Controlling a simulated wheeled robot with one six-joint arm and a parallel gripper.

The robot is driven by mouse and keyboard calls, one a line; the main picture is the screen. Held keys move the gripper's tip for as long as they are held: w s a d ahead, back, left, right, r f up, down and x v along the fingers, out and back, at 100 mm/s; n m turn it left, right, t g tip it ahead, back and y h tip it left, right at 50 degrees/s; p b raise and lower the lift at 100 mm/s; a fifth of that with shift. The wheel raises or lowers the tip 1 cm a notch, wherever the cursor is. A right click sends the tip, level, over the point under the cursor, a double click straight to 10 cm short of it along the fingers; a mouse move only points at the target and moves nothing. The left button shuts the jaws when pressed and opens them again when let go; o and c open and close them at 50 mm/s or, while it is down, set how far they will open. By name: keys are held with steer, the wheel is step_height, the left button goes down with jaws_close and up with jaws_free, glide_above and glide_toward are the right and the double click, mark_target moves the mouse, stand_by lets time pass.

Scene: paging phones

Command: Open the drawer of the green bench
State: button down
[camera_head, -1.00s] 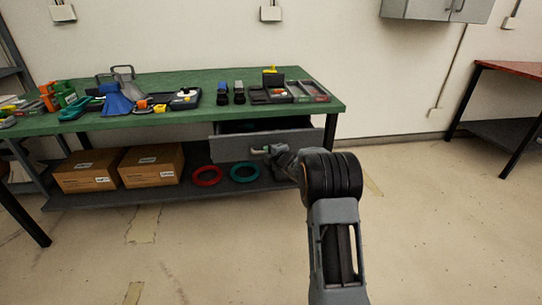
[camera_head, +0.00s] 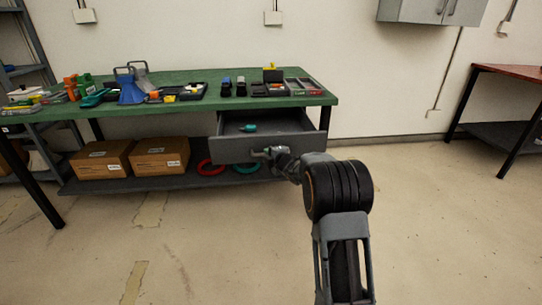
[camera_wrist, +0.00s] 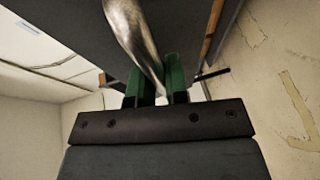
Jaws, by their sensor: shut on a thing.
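The green bench (camera_head: 190,106) stands against the wall, and its grey drawer (camera_head: 235,150) is pulled out under the right part of the top. A small teal item (camera_head: 248,128) lies inside the drawer. My gripper (camera_head: 268,152) is at the drawer front, shut on the metal handle. In the wrist view, the green fingers of my gripper (camera_wrist: 156,85) are on both sides of the shiny handle (camera_wrist: 132,35). The rest of the drawer's inside is partly hidden by its front.
Two cardboard boxes (camera_head: 160,157) and a red ring (camera_head: 210,168) and teal ring (camera_head: 246,168) are on the lower shelf. Tools and trays (camera_head: 270,88) cover the bench top. The floor (camera_head: 440,220) to the right is clear. A red-topped table (camera_head: 514,78) stands at far right.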

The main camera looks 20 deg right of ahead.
steer(key=c, duration=1.1)
jaws_free()
steer(key=shift+c, duration=0.2)
steer(key=p+v, duration=0.2)
steer(key=v, duration=1.1)
steer(key=shift+s, duration=0.4)
steer(key=shift+r, duration=0.1)
steer(key=shift+p, duration=0.3)
